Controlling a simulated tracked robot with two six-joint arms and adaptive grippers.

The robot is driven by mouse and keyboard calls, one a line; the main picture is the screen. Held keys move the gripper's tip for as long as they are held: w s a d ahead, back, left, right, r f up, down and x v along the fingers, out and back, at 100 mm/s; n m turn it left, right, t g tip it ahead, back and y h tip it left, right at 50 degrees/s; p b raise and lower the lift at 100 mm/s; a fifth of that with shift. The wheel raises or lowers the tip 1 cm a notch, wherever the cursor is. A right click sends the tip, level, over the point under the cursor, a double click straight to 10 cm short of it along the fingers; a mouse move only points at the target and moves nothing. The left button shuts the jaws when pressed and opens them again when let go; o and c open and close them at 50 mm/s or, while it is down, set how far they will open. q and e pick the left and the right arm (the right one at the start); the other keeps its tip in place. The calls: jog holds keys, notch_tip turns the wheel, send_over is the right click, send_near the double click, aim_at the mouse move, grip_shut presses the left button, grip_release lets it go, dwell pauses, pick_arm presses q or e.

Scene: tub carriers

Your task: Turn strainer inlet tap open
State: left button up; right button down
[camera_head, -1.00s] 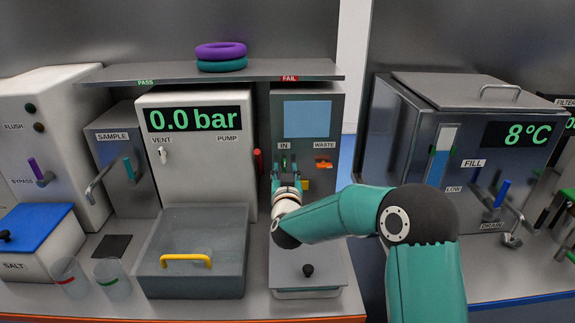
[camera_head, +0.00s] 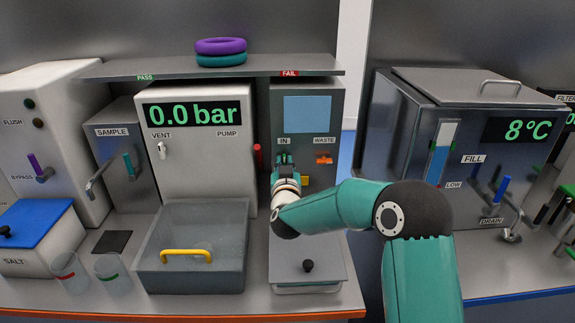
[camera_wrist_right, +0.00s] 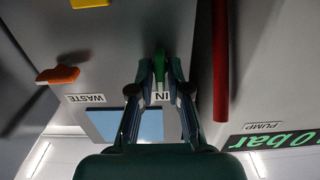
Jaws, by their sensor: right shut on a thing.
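The strainer inlet tap is a small green handle (camera_wrist_right: 159,68) under the IN label on the grey panel (camera_head: 333,150). In the right wrist view, which is upside down, it stands between my fingertips. My right gripper (camera_wrist_right: 160,85) is shut on this handle, one finger on each side. In the head view the gripper (camera_head: 285,163) reaches the panel just below the IN label and mostly hides the tap. My left gripper is not in view.
An orange WASTE tap (camera_head: 324,159) is right of the gripper, with a yellow part (camera_head: 305,181) below it. A red handle (camera_head: 257,156) is close on the left. A grey tub (camera_head: 195,278) and a black-knobbed lid (camera_head: 325,275) are in front.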

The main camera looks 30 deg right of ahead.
jog(key=c, duration=1.2)
grip_release()
jog(key=shift+s, duration=0.1)
jog(key=v, duration=1.2)
